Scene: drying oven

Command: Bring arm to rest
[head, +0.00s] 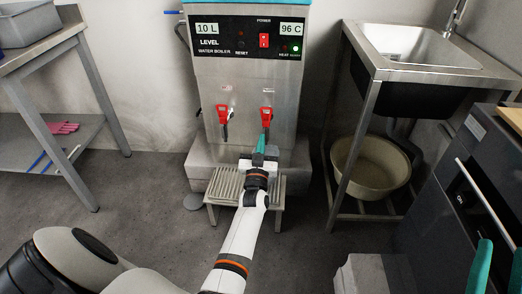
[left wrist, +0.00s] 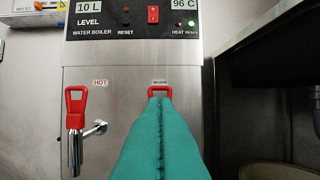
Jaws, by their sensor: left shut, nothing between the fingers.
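My left gripper (head: 265,140) is shut and empty, with its teal fingers pressed together. In the head view it reaches up in front of the water boiler (head: 284,85), just below the red WARM tap handle (head: 267,113). In the left wrist view the shut fingers (left wrist: 160,105) cover most of that tap, and only its red handle top (left wrist: 159,91) shows. I cannot tell if they touch it. The HOT tap (left wrist: 76,108) stands to the left, clear of the fingers. My right gripper (head: 502,250) shows only as two teal fingers, apart, at the lower right edge.
A slatted drip stand (head: 226,186) sits below the taps. A steel sink (head: 415,45) on a frame, with a beige tub (head: 370,165) under it, stands to the right. A grey oven-like cabinet (head: 455,170) is nearer right. A metal table (head: 35,52) stands left. Floor between is open.

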